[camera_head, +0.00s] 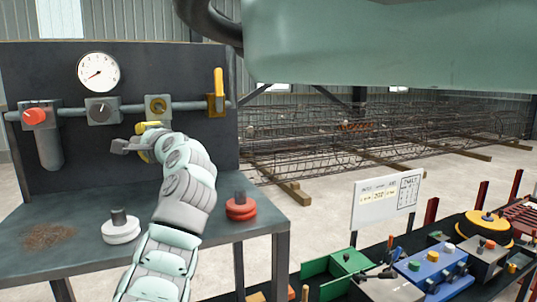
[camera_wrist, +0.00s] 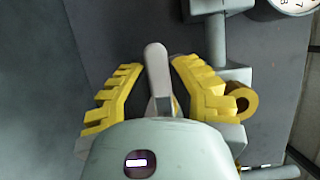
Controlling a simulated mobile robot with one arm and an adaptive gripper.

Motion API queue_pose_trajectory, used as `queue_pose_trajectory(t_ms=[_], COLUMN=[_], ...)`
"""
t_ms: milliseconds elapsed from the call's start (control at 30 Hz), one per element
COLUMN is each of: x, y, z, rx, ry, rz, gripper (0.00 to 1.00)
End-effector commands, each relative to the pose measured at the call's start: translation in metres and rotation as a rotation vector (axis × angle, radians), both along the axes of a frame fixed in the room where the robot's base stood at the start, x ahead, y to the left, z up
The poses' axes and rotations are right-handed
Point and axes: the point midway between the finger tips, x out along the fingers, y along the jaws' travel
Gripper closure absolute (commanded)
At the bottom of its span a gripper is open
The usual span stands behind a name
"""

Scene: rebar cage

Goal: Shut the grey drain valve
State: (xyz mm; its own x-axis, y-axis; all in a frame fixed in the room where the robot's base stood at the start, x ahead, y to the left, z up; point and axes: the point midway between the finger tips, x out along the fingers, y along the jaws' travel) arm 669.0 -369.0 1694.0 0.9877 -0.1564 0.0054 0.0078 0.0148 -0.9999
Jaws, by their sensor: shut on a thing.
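The grey drain valve shows as a grey lever (camera_wrist: 157,75) between my gripper's two yellow fingers (camera_wrist: 155,95) in the wrist view. My gripper is shut on this lever near its base, and the lever's rounded end sticks out past the fingers. In the head view my gripper (camera_head: 146,142) is at the dark panel, below the pipe. The grey lever end (camera_head: 121,146) points left there, roughly level and along the line of the pipe. The valve's body is hidden behind my gripper and wrist.
A red knob (camera_head: 34,116) is left; a yellow-handled valve (camera_head: 217,92) is right.

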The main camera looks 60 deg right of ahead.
Motion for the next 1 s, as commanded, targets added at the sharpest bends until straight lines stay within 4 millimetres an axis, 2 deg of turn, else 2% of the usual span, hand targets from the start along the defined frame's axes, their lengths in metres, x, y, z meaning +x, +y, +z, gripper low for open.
queue_pose_trajectory(t_ms=[33,67,333,733,867,1000], x=[0.000,0.000,0.000,-0.006,-0.018,-0.039], y=[0.001,0.001,0.000,0.000,0.002,0.004], z=[0.001,0.001,0.000,0.001,0.000,-0.001], rx=[-0.001,-0.001,-0.001,-0.002,-0.002,0.001], ry=[-0.001,-0.001,0.000,-0.003,-0.002,-0.002], rz=[0.001,0.001,0.000,-0.002,-0.002,-0.006], gripper=[1.00,0.80,0.52,0.52,0.52,0.52])
